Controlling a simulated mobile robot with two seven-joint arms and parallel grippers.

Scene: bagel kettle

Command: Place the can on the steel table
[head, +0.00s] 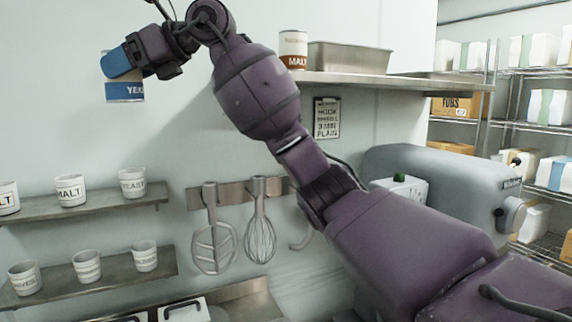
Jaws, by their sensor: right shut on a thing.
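My right gripper (121,64) is at the upper left, at the end of my arm reaching in from the right. It is shut on a can (124,93) with a blue and white label that begins "YEA". The gripper's blue finger covers the can's upper part. The can is held in the air in front of the pale wall, above the left shelves. No steel table is clearly visible; a strip of grey metal surface (240,300) shows at the bottom edge. My left gripper is out of view.
A malt can (293,49) and a metal pan (349,57) stand on the upper shelf (400,81). Small white pots line the two left shelves (98,204). A paddle (213,240) and whisk (259,220) hang on the wall. A grey mixer (440,175) stands right.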

